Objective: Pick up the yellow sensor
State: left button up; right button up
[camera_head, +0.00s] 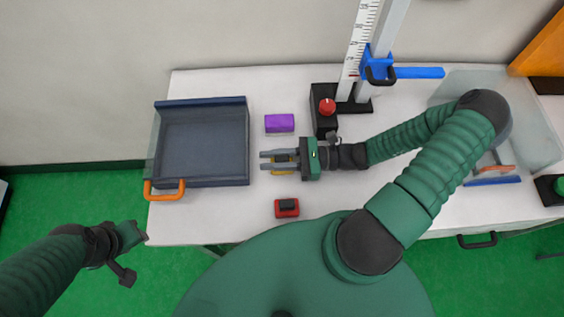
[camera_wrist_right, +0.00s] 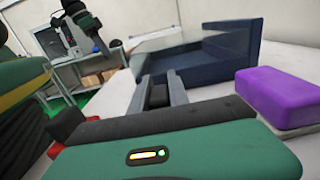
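The yellow sensor (camera_head: 280,172) lies on the white table, mostly hidden under my right gripper (camera_head: 262,160); only yellow edges show in the head view. The right gripper points left, its two grey fingers apart. In the right wrist view a dark block (camera_wrist_right: 158,95), perhaps the sensor's top, sits between the fingers (camera_wrist_right: 160,85). I cannot tell whether the fingers press on it. My left gripper (camera_head: 138,240) is off the table's front left corner, over the green floor, touching nothing; its fingers are not clear.
A dark blue tray (camera_head: 248,145) with an orange handle stands left of the right gripper. A purple block (camera_head: 279,123) lies behind it, a red sensor (camera_head: 287,212) in front. The drop tower (camera_head: 330,95) with red knob and ruler stands behind right. A clear box (camera_head: 540,130) is at right.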

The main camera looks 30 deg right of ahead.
grip_shut()
